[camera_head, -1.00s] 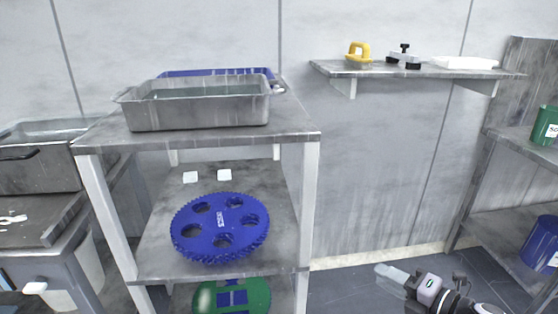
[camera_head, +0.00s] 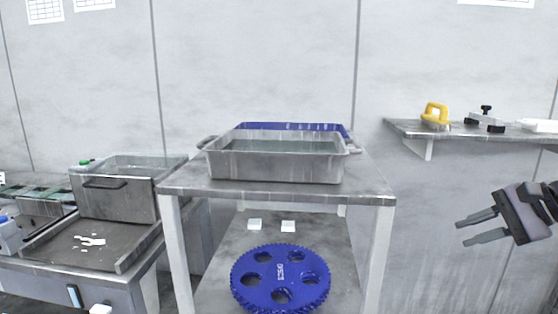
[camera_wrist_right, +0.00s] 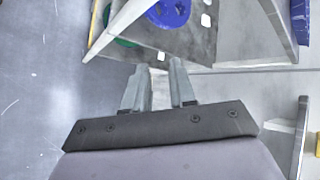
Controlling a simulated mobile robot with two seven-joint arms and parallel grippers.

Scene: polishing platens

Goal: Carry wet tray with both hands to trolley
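The wet tray (camera_head: 275,165), a grey metal pan with side handles and liquid in it, stands on the top shelf of the trolley (camera_head: 290,190) in the head view. A blue tray (camera_head: 300,127) shows just behind it. My right gripper (camera_head: 478,230) is at the right of the head view, apart from the tray and the trolley, its fingers spread with nothing between them. In the right wrist view its fingers (camera_wrist_right: 160,85) are also apart and empty, with the trolley's lower shelves beyond. My left gripper is not in view.
A blue gear-shaped disc (camera_head: 281,278) and two white blocks lie on the trolley's middle shelf. A wall shelf (camera_head: 455,132) at the right holds a yellow-handled tool (camera_head: 434,115) and a black clamp. A metal bin (camera_head: 118,190) stands on a bench at the left.

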